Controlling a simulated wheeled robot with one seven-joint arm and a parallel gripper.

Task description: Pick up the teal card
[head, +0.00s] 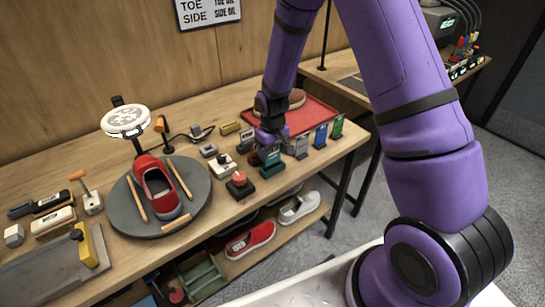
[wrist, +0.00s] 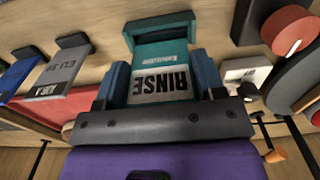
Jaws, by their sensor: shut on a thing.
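The teal card (wrist: 160,52) with a pale label reading RINSE stands between the two blue fingers of my gripper (wrist: 162,82) in the wrist view. My gripper is shut on it. A teal block-like piece with a dark face (wrist: 178,28) is at the card's far end; I cannot tell whether the card still sits in it. In the head view my gripper (head: 270,138) is low over the bench, and the teal card (head: 270,155) shows just below it, partly hidden by the fingers.
A grey card (head: 300,146), a blue card (head: 321,135) and a green card (head: 338,126) stand in a row to the right. A red tray (head: 315,116) lies behind, and a turntable (head: 127,213) holds a red sneaker (head: 157,187).

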